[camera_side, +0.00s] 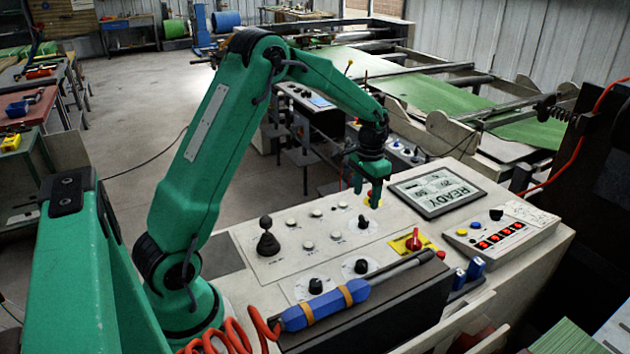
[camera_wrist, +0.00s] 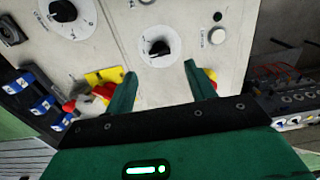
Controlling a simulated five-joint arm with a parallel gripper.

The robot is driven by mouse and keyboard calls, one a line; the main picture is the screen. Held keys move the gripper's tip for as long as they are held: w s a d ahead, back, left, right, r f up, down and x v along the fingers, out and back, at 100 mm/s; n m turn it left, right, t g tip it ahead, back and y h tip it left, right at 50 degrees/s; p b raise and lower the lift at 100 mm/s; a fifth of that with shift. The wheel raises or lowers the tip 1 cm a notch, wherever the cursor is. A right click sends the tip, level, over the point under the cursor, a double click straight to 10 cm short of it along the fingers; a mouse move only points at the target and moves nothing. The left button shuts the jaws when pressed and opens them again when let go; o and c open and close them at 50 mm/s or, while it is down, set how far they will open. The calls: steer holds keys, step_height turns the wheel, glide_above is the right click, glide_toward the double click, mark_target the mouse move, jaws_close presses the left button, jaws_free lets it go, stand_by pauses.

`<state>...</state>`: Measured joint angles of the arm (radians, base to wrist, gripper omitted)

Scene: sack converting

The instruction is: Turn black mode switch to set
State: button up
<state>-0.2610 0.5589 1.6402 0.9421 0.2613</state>
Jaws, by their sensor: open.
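A black knob (camera_side: 363,221) on a round white dial sits on the sloped light panel (camera_side: 290,262); I take it as the mode switch, though its markings are too small to read. In the wrist view the black knob (camera_wrist: 158,47) lies just beyond the fingertips, between their lines. My gripper (camera_side: 366,196) is above the panel, over this knob and apart from it. In the wrist view my gripper (camera_wrist: 160,70) has its two green fingers spread with nothing between them.
Two more black knobs (camera_side: 316,285) (camera_side: 361,266) and a black joystick (camera_side: 267,237) stand on the panel. A red knob (camera_side: 413,240) on a yellow plate, a READY display (camera_side: 438,190) and a blue-handled tool (camera_side: 325,304) are nearby.

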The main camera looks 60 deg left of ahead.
mark_target(364, 218)
steer(key=shift+f, duration=3.45)
steer(key=shift+c, duration=0.2)
steer(key=c, duration=0.9)
